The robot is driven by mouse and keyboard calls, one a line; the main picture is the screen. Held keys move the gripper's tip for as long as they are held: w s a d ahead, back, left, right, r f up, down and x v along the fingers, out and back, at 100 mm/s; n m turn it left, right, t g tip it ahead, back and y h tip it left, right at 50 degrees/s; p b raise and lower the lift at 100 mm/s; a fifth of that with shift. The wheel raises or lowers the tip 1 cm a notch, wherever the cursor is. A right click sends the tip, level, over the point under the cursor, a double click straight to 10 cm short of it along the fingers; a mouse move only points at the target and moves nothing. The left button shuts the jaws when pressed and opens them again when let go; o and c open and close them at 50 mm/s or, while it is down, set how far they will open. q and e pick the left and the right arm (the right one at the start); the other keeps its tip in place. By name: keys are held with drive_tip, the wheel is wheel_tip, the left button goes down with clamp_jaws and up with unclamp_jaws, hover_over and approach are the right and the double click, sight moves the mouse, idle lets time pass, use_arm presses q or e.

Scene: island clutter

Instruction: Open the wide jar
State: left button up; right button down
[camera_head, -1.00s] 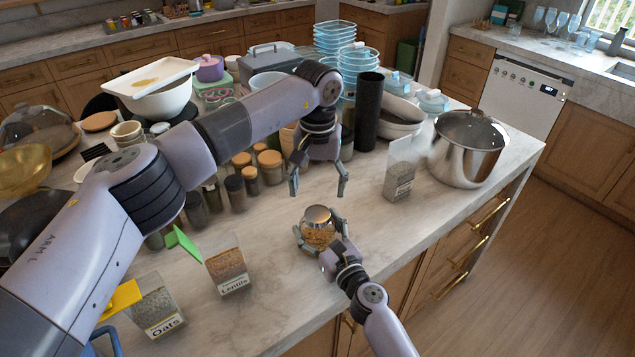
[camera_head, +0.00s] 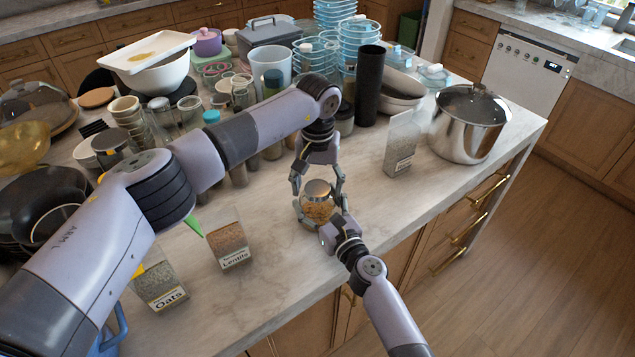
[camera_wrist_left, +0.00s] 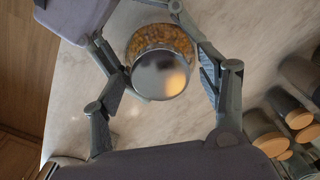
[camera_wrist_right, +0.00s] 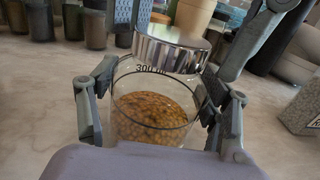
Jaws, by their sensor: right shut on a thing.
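The wide jar (camera_head: 319,212) is clear glass with orange-brown grains inside and a shiny metal lid (camera_head: 317,187). It stands upright near the front edge of the counter, lid on. My right gripper (camera_head: 322,214) is shut around the jar's glass body from the front; the right wrist view shows a finger on each side of the glass (camera_wrist_right: 150,110). My left gripper (camera_head: 318,181) points down over the jar, open, with its fingers on either side of the lid. In the left wrist view, gaps show between the fingers and the lid (camera_wrist_left: 160,74).
A lentils container (camera_head: 228,245) and an oats container (camera_head: 160,285) stand to the left. Another clear container (camera_head: 400,145) and a steel pot (camera_head: 468,125) stand to the right. Several jars, bowls and a black cylinder (camera_head: 368,85) crowd behind.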

use_arm(q)
drive_tip(key=c, duration=1.1)
drive_tip(key=n, duration=1.3)
drive_tip(key=shift+r, duration=0.1)
drive_tip(key=n, duration=0.4)
drive_tip(key=shift+c, duration=0.2)
use_arm(e)
drive_tip(key=shift+a, duration=0.1)
use_arm(q)
drive_tip(key=n, duration=0.4)
drive_tip(key=shift+d, duration=0.1)
drive_tip(key=n, duration=0.4)
drive_tip(key=shift+w, duration=0.1)
drive_tip(key=n, duration=2.2)
drive_tip(key=shift+r, duration=0.1)
drive_tip(key=n, duration=0.6)
drive_tip(key=shift+n, duration=0.4)
